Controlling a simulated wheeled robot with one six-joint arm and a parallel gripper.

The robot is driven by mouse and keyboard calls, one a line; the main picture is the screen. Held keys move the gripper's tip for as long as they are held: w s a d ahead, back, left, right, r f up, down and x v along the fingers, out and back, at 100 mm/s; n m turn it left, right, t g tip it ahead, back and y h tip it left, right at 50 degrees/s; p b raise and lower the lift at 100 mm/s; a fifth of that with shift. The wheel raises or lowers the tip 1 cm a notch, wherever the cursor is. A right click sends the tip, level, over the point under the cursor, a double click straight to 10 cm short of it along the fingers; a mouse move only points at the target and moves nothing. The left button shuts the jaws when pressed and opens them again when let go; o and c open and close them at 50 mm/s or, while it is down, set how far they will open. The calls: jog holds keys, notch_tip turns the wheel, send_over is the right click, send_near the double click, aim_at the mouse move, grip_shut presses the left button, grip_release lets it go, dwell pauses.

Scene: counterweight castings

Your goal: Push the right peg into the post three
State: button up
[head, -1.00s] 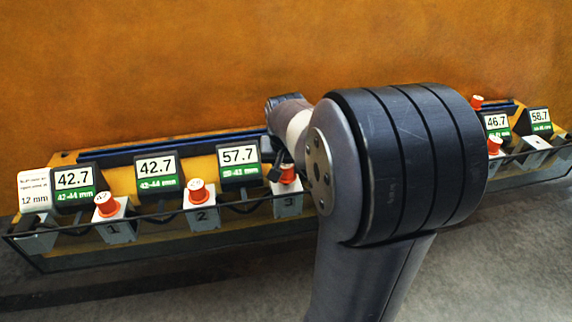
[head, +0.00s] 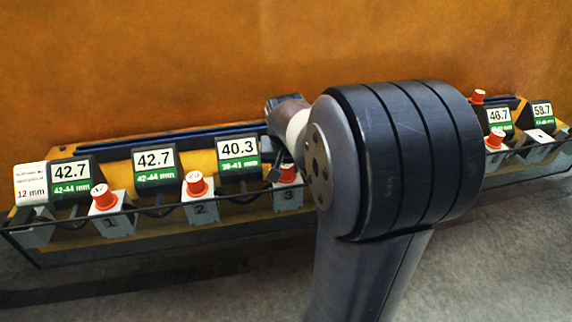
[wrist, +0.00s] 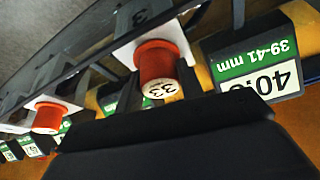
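Post three (head: 289,198) is a light grey block marked 3. An orange-red peg (head: 288,173) stands in it, partly hidden by my arm. The display (head: 238,149) above post three reads 40.3, over a green 39-41 mm label.
Posts one (head: 112,217) and two (head: 200,205) hold orange pegs, and their displays both read 42.7. A dark rail (head: 140,208) runs along the front. More displays (head: 499,117) and pegs (head: 494,137) stand at the right. My arm hides the middle.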

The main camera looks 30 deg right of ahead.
jog(key=o, duration=0.5)
jog(key=v, duration=1)
jog(key=shift+r, duration=0.4)
jog(key=shift+s, duration=0.1)
